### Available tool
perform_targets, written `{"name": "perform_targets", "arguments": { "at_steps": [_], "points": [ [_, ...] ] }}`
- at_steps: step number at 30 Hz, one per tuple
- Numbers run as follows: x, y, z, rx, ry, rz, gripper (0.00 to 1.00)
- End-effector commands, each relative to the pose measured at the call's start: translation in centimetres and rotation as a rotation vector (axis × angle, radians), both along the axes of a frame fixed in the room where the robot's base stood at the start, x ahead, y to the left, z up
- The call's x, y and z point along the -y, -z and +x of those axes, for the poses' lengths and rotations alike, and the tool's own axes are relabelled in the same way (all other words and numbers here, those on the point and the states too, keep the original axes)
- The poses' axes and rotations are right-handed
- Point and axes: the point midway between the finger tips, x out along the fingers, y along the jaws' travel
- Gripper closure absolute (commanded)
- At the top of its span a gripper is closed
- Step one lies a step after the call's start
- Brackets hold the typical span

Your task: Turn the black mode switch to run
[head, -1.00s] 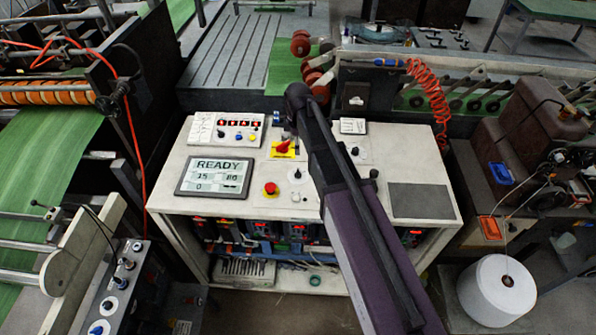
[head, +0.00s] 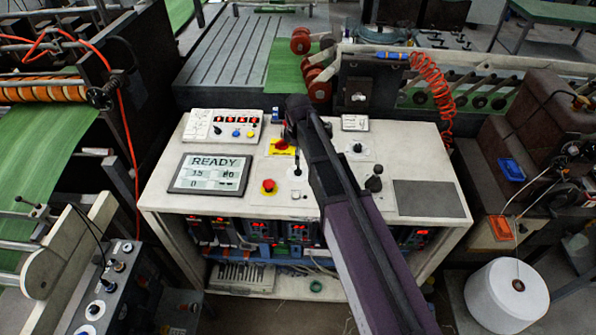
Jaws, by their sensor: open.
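The control console (head: 420,150) has a pale top in the head view. A small black knob on a white plate (head: 297,172), right of the red emergency button (head: 269,186), sits under my wrist. Another black knob on a white plate (head: 357,148) is to the right of my arm. I cannot read which of them is the mode switch, or its setting. My gripper (head: 298,160) hangs down, open, over the first knob. Its fingertips are small and dark, and I cannot tell whether they touch the knob. My arm covers part of the console top.
A display (head: 210,173) reads READY. A red-on-yellow switch (head: 281,146) is close left of my gripper. A button box (head: 222,126) is at the back left. A black lever (head: 374,181) stands right of my arm. A grey pad (head: 425,198) lies bare at the right.

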Motion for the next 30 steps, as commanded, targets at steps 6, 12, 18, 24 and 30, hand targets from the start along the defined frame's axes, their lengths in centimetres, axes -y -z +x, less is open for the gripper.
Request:
{"name": "perform_targets", "arguments": {
  "at_steps": [6, 12, 18, 24, 30],
  "points": [
    [0.0, 2.1, 0.0, 0.0, 0.0, 0.0, 0.14],
    [0.0, 3.6, 0.0, 0.0, 0.0, 0.0, 0.14],
    [0.0, 5.0, 0.0, 0.0, 0.0, 0.0, 0.14],
    [0.0, 5.8, 0.0, 0.0, 0.0, 0.0, 0.14],
    [0.0, 6.0, 0.0, 0.0, 0.0, 0.0, 0.14]
  ]
}}
